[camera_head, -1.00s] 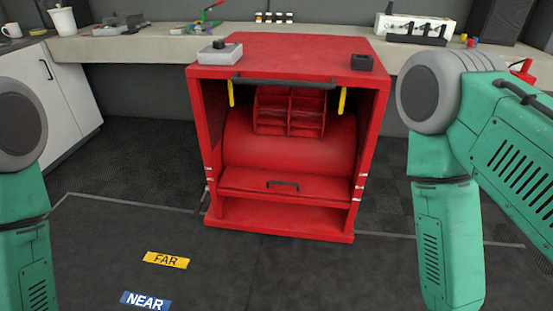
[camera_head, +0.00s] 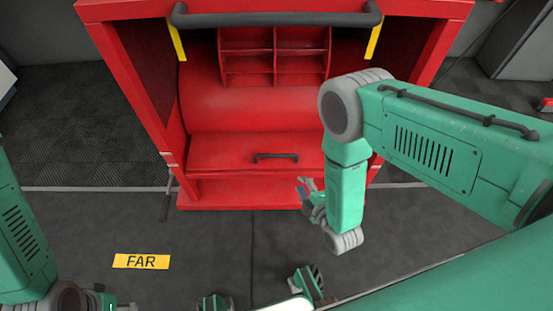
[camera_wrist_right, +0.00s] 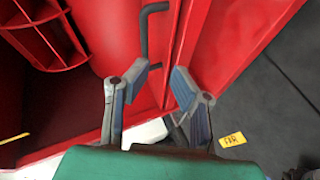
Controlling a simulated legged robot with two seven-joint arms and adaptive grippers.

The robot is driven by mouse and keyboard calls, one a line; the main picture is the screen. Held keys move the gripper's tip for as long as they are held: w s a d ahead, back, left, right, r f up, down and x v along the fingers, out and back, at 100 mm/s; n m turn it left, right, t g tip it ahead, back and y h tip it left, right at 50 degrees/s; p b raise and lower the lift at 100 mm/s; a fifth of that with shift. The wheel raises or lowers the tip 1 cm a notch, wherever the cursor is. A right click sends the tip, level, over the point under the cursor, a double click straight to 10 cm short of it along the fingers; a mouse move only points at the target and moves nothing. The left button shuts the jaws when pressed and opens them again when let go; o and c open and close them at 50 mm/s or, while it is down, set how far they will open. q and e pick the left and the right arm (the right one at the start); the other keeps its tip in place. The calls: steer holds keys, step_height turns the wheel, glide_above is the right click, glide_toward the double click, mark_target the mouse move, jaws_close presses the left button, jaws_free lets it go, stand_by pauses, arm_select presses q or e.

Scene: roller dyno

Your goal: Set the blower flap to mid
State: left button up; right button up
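The red dyno cabinet (camera_head: 455,8) stands ahead. Low in its open front is the blower flap (camera_head: 220,150), a red panel with a black bar handle (camera_head: 275,157). White marks (camera_head: 168,157) show on the cabinet's front post beside it. My right gripper (camera_head: 304,188) is open and empty, low in front of the flap and right of its handle. In the right wrist view its spread fingers (camera_wrist_right: 158,76) point toward the red panel, and the black handle (camera_wrist_right: 145,40) shows beyond them, apart from them. My left gripper (camera_head: 112,303) is only partly visible at the bottom left.
A black bar (camera_head: 275,19) crosses the cabinet's upper front, with yellow strips (camera_head: 178,40) below it. A yellow FAR label (camera_head: 141,261) lies on the dark floor.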

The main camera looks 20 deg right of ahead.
mark_target(277, 155)
steer(key=w+a+f+n+b, duration=0.1)
steer(key=w+b, duration=0.1)
steer(key=w, duration=0.2)
steer(key=w+a+f+t+b, duration=0.1)
steer(key=w, duration=0.4)
steer(key=w+a+f+n+t+b, duration=0.1)
steer(key=w+b, duration=0.1)
steer(key=w, duration=0.2)
steer(key=shift+w+a+n+b, duration=0.25)
steer(key=shift+w+n+b, duration=0.05)
steer(key=shift+w+b, duration=0.05)
steer(key=shift+w, duration=0.4)
